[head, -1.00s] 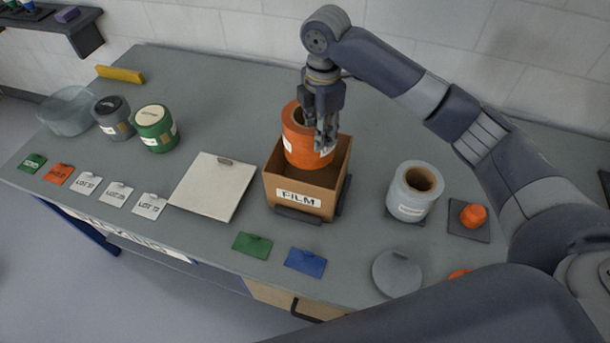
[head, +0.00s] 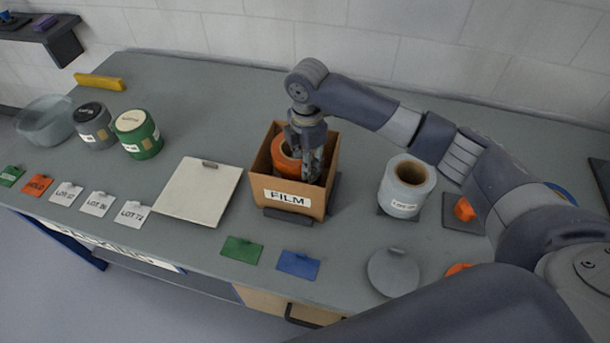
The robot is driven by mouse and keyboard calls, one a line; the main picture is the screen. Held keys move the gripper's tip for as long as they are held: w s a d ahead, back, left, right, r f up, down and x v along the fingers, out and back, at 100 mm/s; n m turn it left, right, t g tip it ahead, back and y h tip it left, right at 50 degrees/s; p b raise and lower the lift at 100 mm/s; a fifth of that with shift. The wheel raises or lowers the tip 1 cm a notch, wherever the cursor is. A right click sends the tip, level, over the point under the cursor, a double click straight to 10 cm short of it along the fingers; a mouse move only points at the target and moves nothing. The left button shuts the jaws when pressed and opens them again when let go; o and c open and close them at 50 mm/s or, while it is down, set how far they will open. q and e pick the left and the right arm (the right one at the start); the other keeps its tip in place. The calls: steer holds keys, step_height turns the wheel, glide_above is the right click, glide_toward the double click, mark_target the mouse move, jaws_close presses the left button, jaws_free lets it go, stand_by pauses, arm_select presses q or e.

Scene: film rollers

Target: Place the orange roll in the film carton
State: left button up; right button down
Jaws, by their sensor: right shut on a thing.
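The orange roll (head: 284,162) stands inside the open film carton (head: 290,197), its upper part showing above the front wall. The carton is brown cardboard with a white FILM label on its front. My right gripper (head: 308,172) reaches down into the carton and is shut on the roll's right side wall. The roll's lower part is hidden by the carton's front, so I cannot tell whether it touches the bottom. My left gripper is not in view.
A clear film roll (head: 406,186) stands right of the carton. A white board (head: 199,190) lies to its left. Green (head: 242,249) and blue (head: 298,264) cards lie in front.

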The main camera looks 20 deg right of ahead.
steer(key=shift+w+f, duration=0.15)
steer(key=shift+f, duration=0.5)
step_height(320, 180, down, 3)
steer(key=shift+a+r+p, duration=0.1)
steer(key=shift+p, duration=0.35)
steer(key=shift+f, duration=0.5)
steer(key=c, duration=1.3)
jaws_free()
steer(key=shift+f, duration=0.15)
steer(key=shift+c, duration=0.2)
